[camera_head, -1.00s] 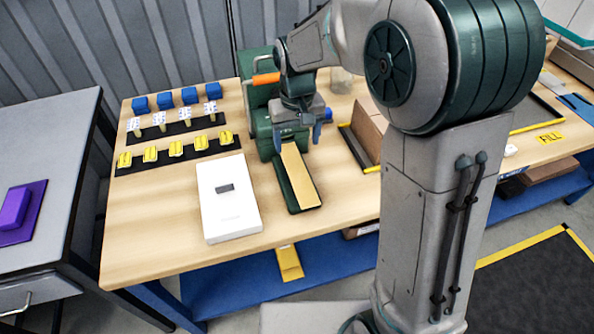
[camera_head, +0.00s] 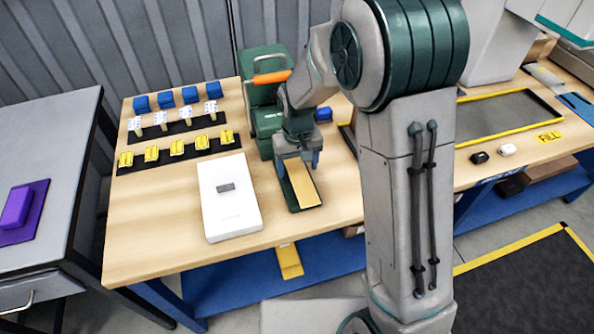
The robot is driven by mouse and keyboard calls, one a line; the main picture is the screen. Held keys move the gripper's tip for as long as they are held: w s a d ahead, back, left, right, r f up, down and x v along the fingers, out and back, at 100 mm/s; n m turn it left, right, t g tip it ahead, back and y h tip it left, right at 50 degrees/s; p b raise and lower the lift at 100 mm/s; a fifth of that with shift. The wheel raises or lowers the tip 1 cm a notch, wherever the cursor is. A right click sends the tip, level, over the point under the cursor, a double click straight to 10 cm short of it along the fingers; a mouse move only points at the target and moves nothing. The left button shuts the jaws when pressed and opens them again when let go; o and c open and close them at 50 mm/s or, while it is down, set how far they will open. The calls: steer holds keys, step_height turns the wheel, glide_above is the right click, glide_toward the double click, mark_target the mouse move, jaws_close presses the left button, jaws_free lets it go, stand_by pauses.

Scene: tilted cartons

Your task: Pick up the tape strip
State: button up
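The tape strip (camera_head: 304,184) is a tan strip lying on a dark green base plate (camera_head: 313,206) in front of the green machine with an orange handle (camera_head: 264,90). My gripper (camera_head: 298,169) points down over the strip, with its two blue-grey fingers apart on either side of it. The far part of the strip is hidden behind my gripper. I cannot tell whether the fingers touch the strip.
A white box (camera_head: 229,198) lies just left of the strip. Several yellow items (camera_head: 177,148), white dispensers (camera_head: 160,121) and blue blocks (camera_head: 165,101) stand in rows at the left. A yellow-edged tray (camera_head: 505,113) lies at the right.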

steer(key=c, duration=0.8)
steer(key=shift+r, duration=0.15)
